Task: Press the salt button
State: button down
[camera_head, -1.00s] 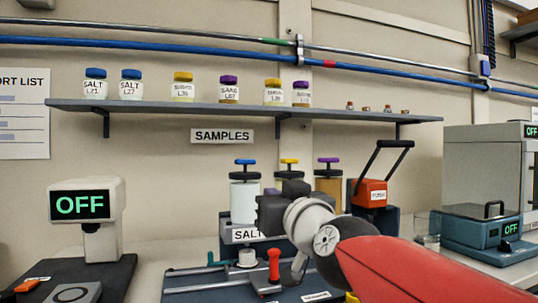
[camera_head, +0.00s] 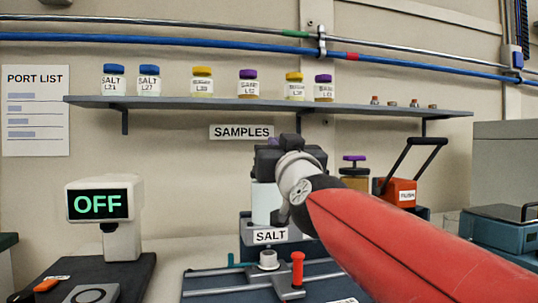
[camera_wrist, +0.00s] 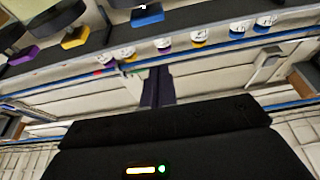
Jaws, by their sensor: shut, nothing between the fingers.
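The salt dispenser (camera_head: 266,205) is a clear jar with white contents, behind a SALT label (camera_head: 270,236) in the head view. Its blue button top is hidden there behind my gripper (camera_head: 272,157). In the wrist view, a blue button (camera_wrist: 147,15) shows at the top, beside a yellow button (camera_wrist: 75,38) and a purple button (camera_wrist: 22,52). My gripper's fingers (camera_wrist: 157,88) are shut and empty, apart from the blue button in that picture. In the head view my gripper overlaps the upper part of the salt jar; I cannot tell whether it touches.
A purple-topped dispenser (camera_head: 354,178) and a red lever device (camera_head: 398,192) stand to the right. A shelf (camera_head: 170,103) with several jars runs above. A display reading OFF (camera_head: 98,205) is at left. A red-handled fixture (camera_head: 297,268) lies in front of the dispenser.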

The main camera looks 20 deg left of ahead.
jog(key=x, duration=0.6)
jog(key=shift+w, duration=0.25)
notch_tip(320, 180, down, 3)
jog(key=shift+r+b, duration=0.15)
jog(key=shift+b, duration=0.2)
jog(key=shift+a+f, duration=0.1)
jog(key=shift+f, duration=0.45)
